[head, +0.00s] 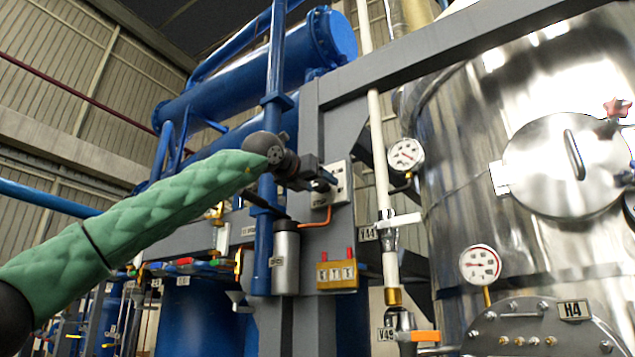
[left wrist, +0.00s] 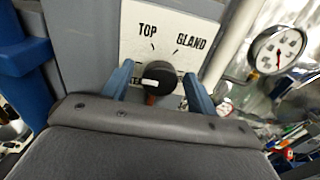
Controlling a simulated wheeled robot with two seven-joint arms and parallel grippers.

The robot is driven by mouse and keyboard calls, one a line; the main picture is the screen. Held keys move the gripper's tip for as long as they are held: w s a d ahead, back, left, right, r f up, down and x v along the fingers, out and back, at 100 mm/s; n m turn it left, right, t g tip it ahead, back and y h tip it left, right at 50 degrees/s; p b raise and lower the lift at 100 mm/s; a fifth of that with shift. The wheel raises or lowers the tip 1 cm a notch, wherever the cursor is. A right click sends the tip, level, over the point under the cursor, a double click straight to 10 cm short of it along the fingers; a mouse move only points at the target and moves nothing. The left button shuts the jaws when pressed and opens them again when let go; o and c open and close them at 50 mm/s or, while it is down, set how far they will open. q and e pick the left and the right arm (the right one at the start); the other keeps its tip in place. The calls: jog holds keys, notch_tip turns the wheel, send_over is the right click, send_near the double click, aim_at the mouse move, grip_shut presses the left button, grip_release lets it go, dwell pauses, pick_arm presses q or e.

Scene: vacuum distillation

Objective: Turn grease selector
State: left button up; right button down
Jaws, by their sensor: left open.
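The grease selector is a round black knob (left wrist: 158,78) with a white mark, on a white panel (left wrist: 178,22) lettered "TOP" and "GLAND". More lettering lower on the panel is partly hidden. In the head view the panel (head: 341,172) is fixed to a grey post, and my gripper covers part of it. My left gripper (head: 326,180) is open at the panel. In the left wrist view its two blue fingers (left wrist: 157,71) stand on either side of the knob, with visible gaps. The white mark lies toward the knob's left side. My right gripper is not in view.
A brass block (head: 336,275) with red caps and a silver canister (head: 285,260) are below the panel. A blue vertical pipe (head: 275,90) stands left of it. A white pipe (head: 380,150), a gauge (head: 405,155) and a large steel tank (head: 465,130) are to the right.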

pick_arm(q)
jog(key=shift+a, duration=0.1)
jog(key=shift+s, duration=0.1)
jog(key=c, duration=1)
jog(key=shift+o, duration=0.2)
